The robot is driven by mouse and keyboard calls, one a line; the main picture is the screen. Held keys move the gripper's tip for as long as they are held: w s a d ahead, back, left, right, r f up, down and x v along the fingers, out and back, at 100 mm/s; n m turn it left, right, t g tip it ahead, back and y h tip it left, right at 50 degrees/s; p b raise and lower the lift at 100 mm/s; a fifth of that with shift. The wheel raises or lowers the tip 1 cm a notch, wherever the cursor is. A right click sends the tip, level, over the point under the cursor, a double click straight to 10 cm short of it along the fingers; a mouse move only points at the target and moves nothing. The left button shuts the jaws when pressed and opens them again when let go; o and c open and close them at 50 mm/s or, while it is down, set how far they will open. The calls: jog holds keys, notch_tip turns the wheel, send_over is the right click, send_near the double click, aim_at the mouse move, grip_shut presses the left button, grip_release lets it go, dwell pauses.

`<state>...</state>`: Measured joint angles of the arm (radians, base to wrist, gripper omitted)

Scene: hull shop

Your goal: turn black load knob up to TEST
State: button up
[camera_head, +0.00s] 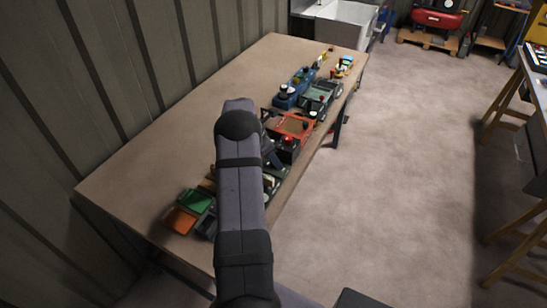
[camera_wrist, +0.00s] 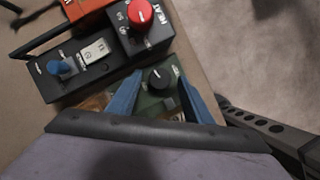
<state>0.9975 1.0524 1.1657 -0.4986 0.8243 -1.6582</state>
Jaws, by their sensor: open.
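The black load knob (camera_wrist: 158,77) sits on a green panel (camera_wrist: 153,101) in the wrist view, with a pale pointer mark on its top. Small markings stand around it, too small to read. My gripper (camera_wrist: 151,82) is open, with one blue finger to the left of the knob and one to the right. Both fingers look apart from the knob. In the head view my own arm covers most of the green panel and hides the knob and the gripper.
A black box with a red knob (camera_wrist: 139,13) marked HEAT and a blue knob (camera_wrist: 62,67) lies just beyond the green panel. Several other devices line the wooden table (camera_head: 190,110). Green (camera_head: 195,200) and orange (camera_head: 180,220) trays sit at its near end. The table's left side is clear.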

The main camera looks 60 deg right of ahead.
jog(key=shift+s+d+f, duration=0.15)
jog(key=shift+d+f, duration=0.05)
jog(key=shift+f, duration=0.35)
jog(key=c, duration=1.1)
jog(key=shift+o, duration=0.2)
jog(key=shift+f+m+b, duration=0.1)
jog(key=shift+m+b, duration=0.2)
jog(key=shift+b, duration=0.1)
jog(key=shift+d+f+m+g+y+b, duration=0.1)
jog(key=shift+m+g+y+b, duration=0.25)
jog(key=shift+m+b, duration=0.6)
jog(key=shift+m+g+y+b, duration=0.35)
jog(key=shift+m+y+b, duration=0.35)
jog(key=shift+m, duration=0.95)
jog(key=shift+r, duration=0.2)
